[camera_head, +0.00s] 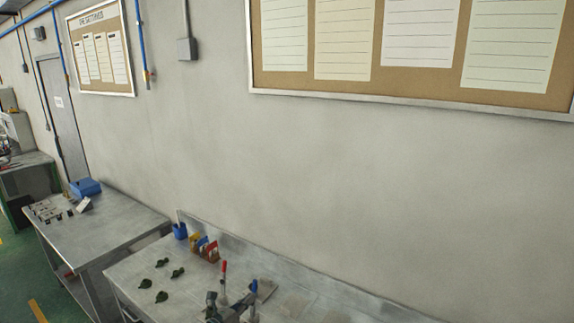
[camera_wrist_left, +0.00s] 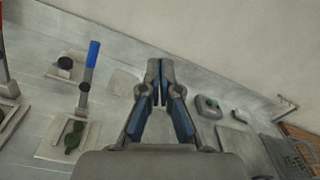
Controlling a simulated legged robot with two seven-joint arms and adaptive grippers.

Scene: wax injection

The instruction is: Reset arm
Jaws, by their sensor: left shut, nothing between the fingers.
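My left gripper (camera_head: 244,301) is at the bottom of the head view, over the near workbench (camera_head: 135,270). In the left wrist view the two fingers of the gripper (camera_wrist_left: 158,80) meet at their tips, with nothing between them. Below it are a blue-handled lever (camera_wrist_left: 88,68) and a plate with a dark green piece (camera_wrist_left: 73,133), both left of the fingers and apart from them. My right gripper does not show in either view.
A red-handled lever (camera_head: 223,272) stands by the gripper. Several dark green pieces (camera_head: 162,263) lie on the bench, with a blue cup (camera_head: 180,231) behind. A second table (camera_head: 115,225) carries a blue box (camera_head: 86,187). The wall (camera_head: 330,180) runs behind.

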